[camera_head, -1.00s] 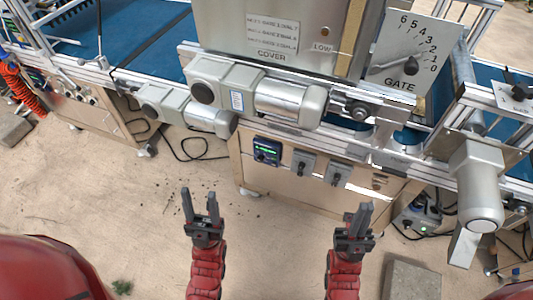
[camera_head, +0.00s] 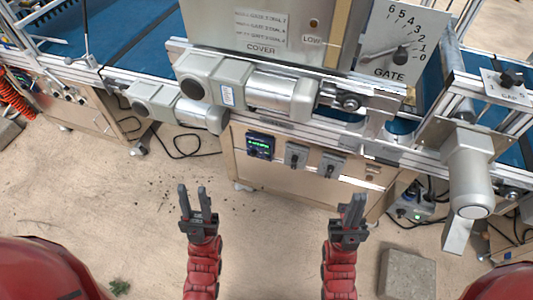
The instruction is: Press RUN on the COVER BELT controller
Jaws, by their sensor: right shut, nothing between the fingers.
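A small dark controller with a lit green display (camera_head: 260,145) is set in the front panel of the cabinet below the COVER hopper (camera_head: 262,48). I cannot read its label or make out its buttons at this size. My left gripper (camera_head: 194,192) is in front of the cabinet, below and left of the controller, with its fingers apart and nothing between them. My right gripper (camera_head: 355,205) is below and right of the controller, its fingers together and empty. Neither gripper touches the panel.
Two grey switch boxes (camera_head: 296,155) (camera_head: 331,165) sit right of the controller. Grey motors (camera_head: 250,88) jut out above it. A GATE dial plate (camera_head: 402,45) is at upper right. A concrete block (camera_head: 407,274) lies on the floor at lower right. Open floor lies before the cabinet.

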